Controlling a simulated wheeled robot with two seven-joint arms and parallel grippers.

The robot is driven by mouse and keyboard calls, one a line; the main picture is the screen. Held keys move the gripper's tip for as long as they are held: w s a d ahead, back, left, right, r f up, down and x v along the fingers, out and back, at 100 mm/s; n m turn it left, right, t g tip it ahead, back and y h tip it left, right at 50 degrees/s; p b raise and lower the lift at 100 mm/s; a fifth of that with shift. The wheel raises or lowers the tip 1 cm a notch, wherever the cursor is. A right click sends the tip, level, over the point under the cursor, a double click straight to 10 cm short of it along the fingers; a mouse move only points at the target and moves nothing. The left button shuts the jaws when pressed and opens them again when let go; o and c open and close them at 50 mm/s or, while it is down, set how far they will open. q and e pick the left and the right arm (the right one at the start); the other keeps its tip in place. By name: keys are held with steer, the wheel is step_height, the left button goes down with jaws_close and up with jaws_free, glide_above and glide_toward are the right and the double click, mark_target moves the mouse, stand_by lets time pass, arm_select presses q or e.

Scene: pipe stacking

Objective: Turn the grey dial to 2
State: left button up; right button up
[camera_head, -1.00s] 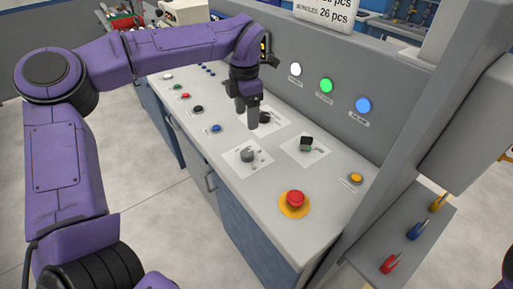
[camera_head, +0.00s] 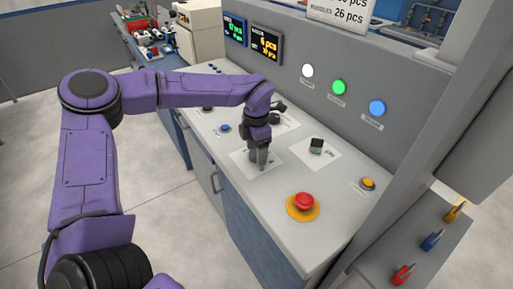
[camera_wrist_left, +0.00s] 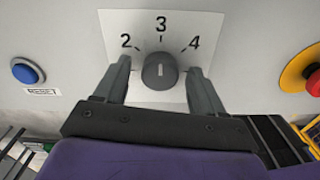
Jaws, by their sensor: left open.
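The grey dial (camera_wrist_left: 160,71) sits on a white plate (camera_wrist_left: 215,28) marked 2, 3 and 4. Its pale pointer line stands upright in the left wrist view, toward the 3. My left gripper (camera_wrist_left: 160,66) is open, with one finger on each side of the dial and a gap visible on both sides. In the head view my left gripper (camera_head: 259,166) points down over the dial's white plate (camera_head: 240,161) and mostly hides the dial. My right gripper is not in view.
A blue reset button (camera_wrist_left: 27,71) lies left of the dial. A red emergency button (camera_head: 304,201) on a yellow base is nearer the front right. Another plate with a dark switch (camera_head: 316,146) is to the right. The upright panel with lit buttons (camera_head: 339,87) stands behind.

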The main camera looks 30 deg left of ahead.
arm_select(q)
steer(key=c, duration=1.1)
steer(key=shift+o, duration=0.2)
steer(key=n+b, duration=0.1)
steer(key=n, duration=0.4)
steer(key=n+b, duration=0.2)
steer(key=n, duration=0.2)
steer(key=shift+a+n, duration=0.1)
steer(key=shift+n, duration=0.2)
steer(key=shift+r, duration=0.1)
steer(key=o, duration=1.1)
steer(key=shift+c, duration=0.2)
